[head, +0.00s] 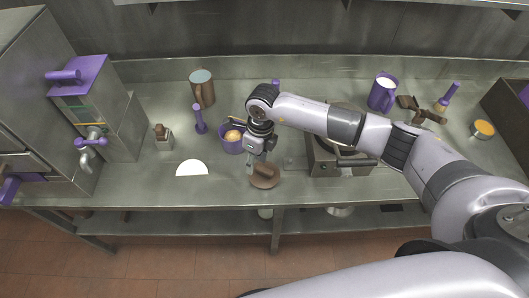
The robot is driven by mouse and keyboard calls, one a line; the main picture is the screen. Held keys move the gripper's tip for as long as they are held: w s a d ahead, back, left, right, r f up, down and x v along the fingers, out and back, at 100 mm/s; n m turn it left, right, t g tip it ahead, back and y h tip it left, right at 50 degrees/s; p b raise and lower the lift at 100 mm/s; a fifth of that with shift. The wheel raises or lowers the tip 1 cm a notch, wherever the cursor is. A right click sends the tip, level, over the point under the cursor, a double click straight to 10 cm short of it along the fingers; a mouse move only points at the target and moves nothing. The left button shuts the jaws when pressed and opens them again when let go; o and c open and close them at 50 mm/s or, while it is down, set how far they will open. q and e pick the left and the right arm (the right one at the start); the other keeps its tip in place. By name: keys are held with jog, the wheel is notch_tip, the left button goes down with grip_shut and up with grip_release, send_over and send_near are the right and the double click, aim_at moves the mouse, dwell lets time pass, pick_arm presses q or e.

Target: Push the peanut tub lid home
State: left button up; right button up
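My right gripper (257,163) points down over the front of the steel counter. Its fingertips are at the left side of a low, round brown piece (268,177), which looks like the peanut tub lid. The gripper hides part of it, and I cannot tell whether they touch, whether the fingers are open, or whether a tub sits underneath. My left gripper is not in view.
Behind my gripper stands a purple bowl (229,146) with round food. A white half-disc (192,168) lies left at the front edge. A boxy appliance (325,158) stands right. A purple jug (382,94) and brown cup (203,90) stand farther back.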

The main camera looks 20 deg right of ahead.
aim_at(264, 169)
jog(key=d, duration=0.1)
jog(key=d+h, duration=0.1)
jog(key=d, duration=0.1)
jog(key=shift+w+r, duration=0.2)
jog(key=shift+w, duration=0.2)
jog(key=shift+d+f, duration=0.1)
jog(key=shift+f, duration=0.05)
notch_tip(264, 169, down, 8)
jog(key=b, duration=0.5)
jog(key=shift+r, duration=0.55)
jog(key=shift+c, duration=0.4)
grip_shut()
